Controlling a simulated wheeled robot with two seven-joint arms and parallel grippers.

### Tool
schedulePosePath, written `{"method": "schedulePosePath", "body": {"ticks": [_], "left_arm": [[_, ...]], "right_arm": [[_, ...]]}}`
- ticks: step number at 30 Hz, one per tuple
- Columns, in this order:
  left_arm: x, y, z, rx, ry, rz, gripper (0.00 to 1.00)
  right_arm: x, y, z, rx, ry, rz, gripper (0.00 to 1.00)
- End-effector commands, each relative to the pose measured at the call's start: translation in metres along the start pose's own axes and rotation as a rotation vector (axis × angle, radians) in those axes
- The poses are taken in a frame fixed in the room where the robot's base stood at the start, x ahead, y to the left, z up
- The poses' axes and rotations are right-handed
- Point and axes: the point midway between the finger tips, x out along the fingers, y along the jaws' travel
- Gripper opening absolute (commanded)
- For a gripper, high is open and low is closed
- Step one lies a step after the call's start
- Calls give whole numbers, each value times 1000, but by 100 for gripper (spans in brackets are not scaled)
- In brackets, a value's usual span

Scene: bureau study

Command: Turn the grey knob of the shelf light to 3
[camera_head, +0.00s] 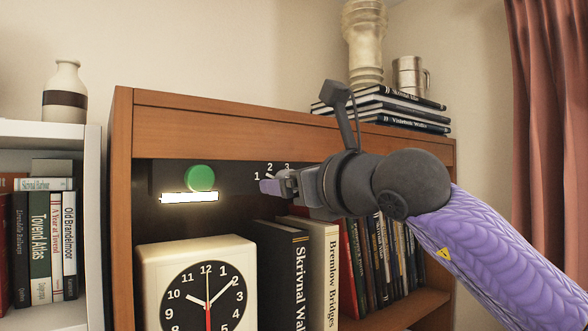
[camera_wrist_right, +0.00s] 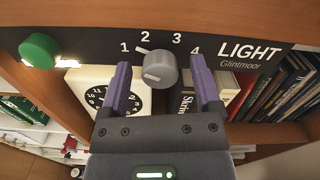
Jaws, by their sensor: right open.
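The grey knob (camera_wrist_right: 162,70) is on the dark shelf-light panel (camera_wrist_right: 85,47), below an arc of white numbers 1 to 4. A pale pointer at its upper left points between 1 and 2, closer to 1. My right gripper (camera_wrist_right: 160,66) is open, with one purple finger on each side of the knob and a visible gap on both sides. My left gripper is in neither view.
A green round button (camera_head: 201,178) sits left of the numbers, above a glowing light strip (camera_head: 189,197). Below are a white clock (camera_head: 158,262) and several upright books (camera_head: 322,262). The wooden shelf top (camera_head: 220,108) overhangs the panel.

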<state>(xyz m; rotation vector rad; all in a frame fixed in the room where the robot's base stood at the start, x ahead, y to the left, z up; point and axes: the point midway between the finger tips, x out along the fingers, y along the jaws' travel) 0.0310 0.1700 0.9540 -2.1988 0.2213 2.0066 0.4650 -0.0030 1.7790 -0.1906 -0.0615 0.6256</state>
Motion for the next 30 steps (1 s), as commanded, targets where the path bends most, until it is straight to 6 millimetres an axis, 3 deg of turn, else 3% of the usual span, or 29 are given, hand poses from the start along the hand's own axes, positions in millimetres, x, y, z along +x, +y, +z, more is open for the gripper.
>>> {"method": "schedulePosePath", "body": {"ticks": [3, 15, 23, 30], "left_arm": [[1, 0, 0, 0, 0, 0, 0], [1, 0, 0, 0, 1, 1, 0], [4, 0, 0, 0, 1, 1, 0], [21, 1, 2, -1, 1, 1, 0]], "right_arm": [[0, 0, -1, 0, 0, 0, 81], [-1, 0, 0, 0, 0, 0, 0], [-1, 0, -1, 18, -1, 0, 0], [-1, 1, -4, 132, -3, 1, 0]]}}
